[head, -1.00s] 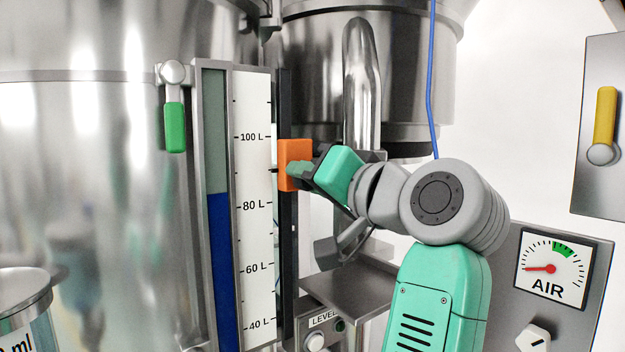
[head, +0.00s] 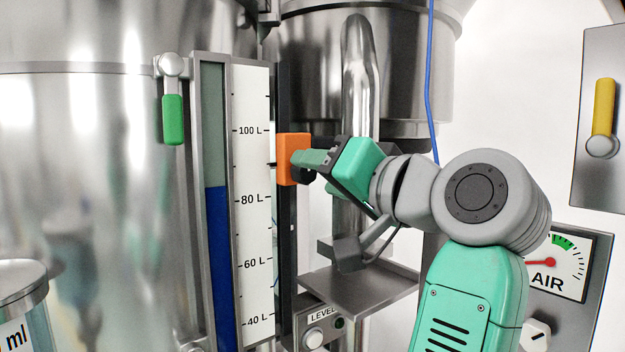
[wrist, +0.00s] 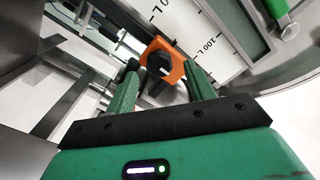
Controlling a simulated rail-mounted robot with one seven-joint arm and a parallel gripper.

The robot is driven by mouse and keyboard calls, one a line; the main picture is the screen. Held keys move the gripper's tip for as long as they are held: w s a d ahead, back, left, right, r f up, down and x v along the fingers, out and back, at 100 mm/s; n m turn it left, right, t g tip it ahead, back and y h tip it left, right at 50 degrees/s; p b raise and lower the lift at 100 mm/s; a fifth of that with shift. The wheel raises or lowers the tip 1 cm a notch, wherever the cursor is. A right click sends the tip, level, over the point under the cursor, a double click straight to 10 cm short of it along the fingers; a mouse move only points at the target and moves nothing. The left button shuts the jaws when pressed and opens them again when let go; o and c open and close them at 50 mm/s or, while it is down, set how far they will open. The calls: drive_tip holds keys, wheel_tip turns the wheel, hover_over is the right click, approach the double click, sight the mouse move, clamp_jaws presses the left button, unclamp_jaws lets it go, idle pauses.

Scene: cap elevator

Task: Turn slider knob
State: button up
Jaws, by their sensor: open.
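The orange slider block (head: 291,159) sits on the dark vertical rail beside the white litre scale, at about 90 L. In the wrist view its orange face (wrist: 178,66) carries a black knob (wrist: 158,66). My gripper (head: 302,167) is just right of the slider in the head view. In the wrist view my gripper (wrist: 163,72) is open, with one green finger on each side of the black knob and a visible gap to it. The finger nearer the camera partly hides the knob in the head view. Nothing is held.
The white litre scale (head: 254,225) and blue level column (head: 217,250) stand left of the slider. A metal shelf (head: 360,290) and the LEVEL panel (head: 315,335) lie below my gripper. A vertical steel pipe (head: 358,80) stands behind it. The AIR gauge (head: 555,265) is at right.

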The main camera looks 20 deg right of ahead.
drive_tip(key=b+v, duration=0.1)
drive_tip(key=v, duration=0.3)
drive_tip(key=shift+s+d, duration=0.1)
drive_tip(key=shift+s, duration=0.25)
drive_tip(key=s+a+f+n+t+h+p, duration=0.1)
drive_tip(key=a+f+t+h+p, duration=0.25)
drive_tip(key=a+f, duration=0.4)
drive_tip(key=s+a+n+t+p, duration=0.1)
drive_tip(key=s+a+n+t, duration=0.2)
drive_tip(key=s+a, duration=1.1)
drive_tip(key=shift+r+n+t, duration=0.4)
drive_tip(key=shift+r+t, duration=0.05)
drive_tip(key=shift+t, duration=0.1)
